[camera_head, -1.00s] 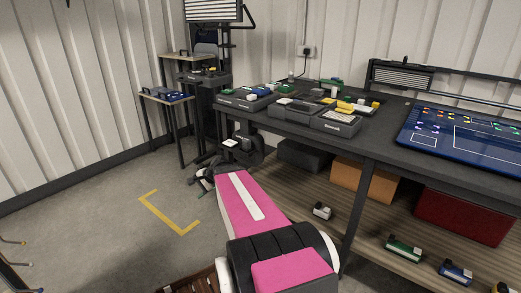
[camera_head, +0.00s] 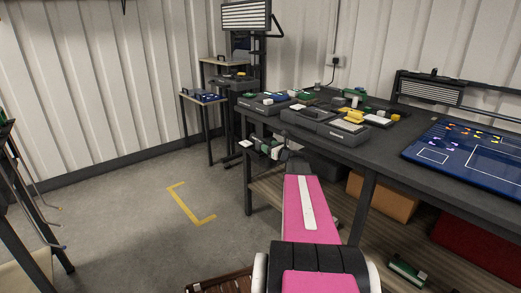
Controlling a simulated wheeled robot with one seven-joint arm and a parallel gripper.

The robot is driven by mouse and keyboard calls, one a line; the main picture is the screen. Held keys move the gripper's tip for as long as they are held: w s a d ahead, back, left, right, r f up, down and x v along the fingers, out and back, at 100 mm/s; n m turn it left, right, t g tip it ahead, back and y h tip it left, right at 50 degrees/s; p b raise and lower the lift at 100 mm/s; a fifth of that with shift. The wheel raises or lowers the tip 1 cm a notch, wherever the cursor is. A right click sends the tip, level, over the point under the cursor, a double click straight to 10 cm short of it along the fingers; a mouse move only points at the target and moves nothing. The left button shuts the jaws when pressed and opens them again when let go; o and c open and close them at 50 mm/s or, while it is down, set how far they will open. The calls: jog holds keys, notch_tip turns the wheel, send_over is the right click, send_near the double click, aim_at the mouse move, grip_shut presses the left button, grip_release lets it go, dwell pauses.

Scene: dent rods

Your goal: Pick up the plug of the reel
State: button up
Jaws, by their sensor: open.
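My arm with its pink forearm reaches forward along the left end of the dark workbench (camera_head: 395,150). My gripper (camera_head: 262,148) is at the end of it, small and dark with white and green bits around it, beside the bench's front left corner. It looks open, but the fingers are hard to make out. I cannot make out the reel or its plug in this view. My wrist and forearm hide part of the bench's front and the space below it.
The bench top holds grey trays (camera_head: 325,122) with several small parts, and a blue board (camera_head: 465,150) at the right. An orange box (camera_head: 382,197) and a red box (camera_head: 465,243) sit on the lower shelf. Open floor with a yellow corner mark (camera_head: 190,206) lies left.

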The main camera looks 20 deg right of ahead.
aim_at(259, 141)
jog(key=x, duration=0.8)
jog(key=shift+a+f, duration=0.1)
jog(key=shift+a, duration=0.05)
jog(key=c, duration=1)
